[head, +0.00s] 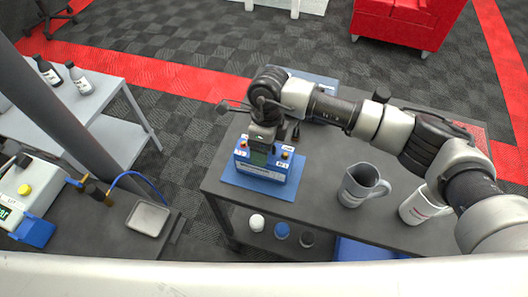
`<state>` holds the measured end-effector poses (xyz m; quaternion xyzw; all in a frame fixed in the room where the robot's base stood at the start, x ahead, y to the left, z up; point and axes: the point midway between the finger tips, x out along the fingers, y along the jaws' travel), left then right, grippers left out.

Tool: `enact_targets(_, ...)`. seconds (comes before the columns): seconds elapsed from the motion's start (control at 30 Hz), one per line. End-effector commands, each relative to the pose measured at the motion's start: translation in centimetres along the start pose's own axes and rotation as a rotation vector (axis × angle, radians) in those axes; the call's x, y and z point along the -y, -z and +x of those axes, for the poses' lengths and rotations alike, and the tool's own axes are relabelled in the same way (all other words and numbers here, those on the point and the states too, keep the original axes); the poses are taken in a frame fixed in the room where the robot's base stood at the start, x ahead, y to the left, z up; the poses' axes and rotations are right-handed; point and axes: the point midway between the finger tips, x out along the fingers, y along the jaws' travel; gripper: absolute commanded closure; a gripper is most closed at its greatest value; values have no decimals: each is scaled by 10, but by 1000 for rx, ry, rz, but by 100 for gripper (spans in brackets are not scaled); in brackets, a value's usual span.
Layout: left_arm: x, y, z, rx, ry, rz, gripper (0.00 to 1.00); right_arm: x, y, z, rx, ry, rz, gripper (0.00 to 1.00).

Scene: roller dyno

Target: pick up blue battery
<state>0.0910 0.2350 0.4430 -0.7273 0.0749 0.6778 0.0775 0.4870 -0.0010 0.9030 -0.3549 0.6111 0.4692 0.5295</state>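The blue battery (247,171), a box with a pale upper part and terminals on top, stands upright on a blue mat (231,177) at the left end of the dark table (320,205). My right arm reaches in from the right across the table. Its gripper (260,155) points down at the top middle of the battery, touching it or very close to it. The fingertips are too small and dark to tell whether they are closed on anything. My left gripper is not in view.
A grey metal mug (355,190) and a white mug (417,207) stand right of the battery. Another blue mat (317,78) lies at the table's back. A lower shelf holds several small items. A side table (98,105) with bottles stands at left.

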Motion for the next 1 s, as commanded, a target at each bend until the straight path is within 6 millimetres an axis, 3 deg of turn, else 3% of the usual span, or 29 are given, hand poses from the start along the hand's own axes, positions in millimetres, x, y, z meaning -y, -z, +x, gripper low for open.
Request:
enact_targets(0.03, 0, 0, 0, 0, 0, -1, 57, 0, 0, 0, 0, 1, 1, 69)
enact_targets(0.2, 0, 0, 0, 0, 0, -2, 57, 1, 0, 0, 0, 2, 1, 95)
enact_targets(0.57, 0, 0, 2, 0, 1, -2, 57, 0, 0, -5, 2, 2, 0, 95)
enact_targets(0.67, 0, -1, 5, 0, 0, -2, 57, -2, 0, -13, 3, 4, -2, 95)
enact_targets(0.83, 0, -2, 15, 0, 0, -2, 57, -7, 0, -41, 4, 7, -3, 95)
enact_targets(1.0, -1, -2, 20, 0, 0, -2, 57, -27, 31, -56, 2, 5, -2, 95)
